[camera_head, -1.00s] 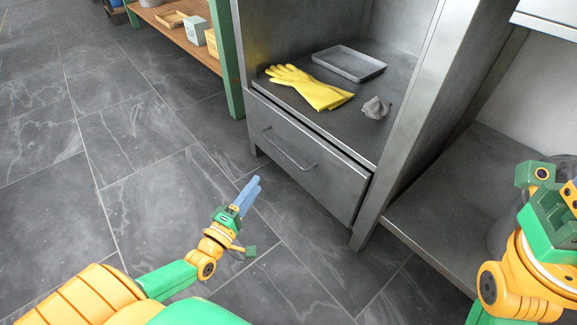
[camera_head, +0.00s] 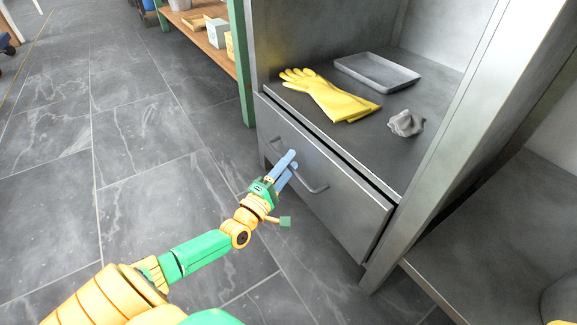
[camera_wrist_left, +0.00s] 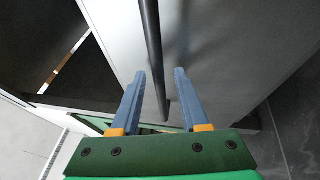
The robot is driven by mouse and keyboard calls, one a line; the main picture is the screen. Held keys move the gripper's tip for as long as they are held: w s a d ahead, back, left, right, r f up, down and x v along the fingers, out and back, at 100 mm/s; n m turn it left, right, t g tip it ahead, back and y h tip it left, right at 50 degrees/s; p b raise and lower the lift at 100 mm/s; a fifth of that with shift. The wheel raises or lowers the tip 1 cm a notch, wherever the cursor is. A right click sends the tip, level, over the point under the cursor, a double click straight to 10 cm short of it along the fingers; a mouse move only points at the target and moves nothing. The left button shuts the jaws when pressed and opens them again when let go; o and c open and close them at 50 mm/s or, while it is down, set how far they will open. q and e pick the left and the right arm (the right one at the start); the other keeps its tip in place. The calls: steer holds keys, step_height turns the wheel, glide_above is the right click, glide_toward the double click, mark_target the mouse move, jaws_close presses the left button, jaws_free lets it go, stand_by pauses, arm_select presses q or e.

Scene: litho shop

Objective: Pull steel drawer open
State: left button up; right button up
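The steel drawer (camera_head: 335,205) sits below the steel shelf, its front showing a narrow dark gap along the top edge. A bar handle (camera_head: 312,188) runs across its front. My left gripper (camera_head: 289,163) is at the drawer front, by the left part of the handle. In the left wrist view my left gripper (camera_wrist_left: 160,75) is open, with its two blue fingers apart. The dark handle bar (camera_wrist_left: 152,45) runs between and beyond the fingertips there; I see no finger closed on it. My right gripper is out of the frames.
On the shelf above the drawer lie yellow gloves (camera_head: 332,97), a grey tray (camera_head: 377,72) and a crumpled grey rag (camera_head: 406,123). A steel post (camera_head: 440,150) stands right of the drawer.

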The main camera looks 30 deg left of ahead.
arm_select(q)
jaws_close()
stand_by(1.3)
